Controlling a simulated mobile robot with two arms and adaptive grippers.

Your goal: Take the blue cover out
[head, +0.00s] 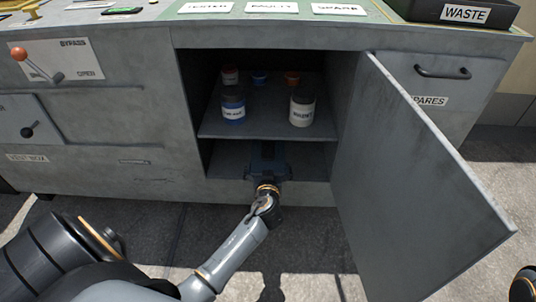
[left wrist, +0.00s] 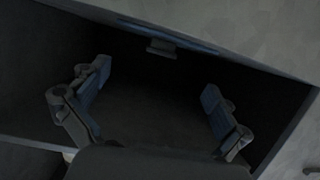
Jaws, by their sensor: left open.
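The cabinet (head: 265,192) stands open, with jars on its middle shelf (head: 268,130). A jar with a blue lower part and white label (head: 234,108) stands at the shelf's front left. A small blue piece (head: 260,77) shows farther back. My left gripper (head: 267,150) is in the lower compartment, below the shelf. In the left wrist view its two fingers (left wrist: 155,82) are wide apart with nothing between them, in a dark space.
A white-labelled jar (head: 302,108) stands front right on the shelf; red (head: 230,76) and orange (head: 292,78) tops show behind. The open door (head: 415,180) bounds the right side. A small tab (left wrist: 161,48) shows ahead in the left wrist view. A waste bin (head: 465,14) is on top.

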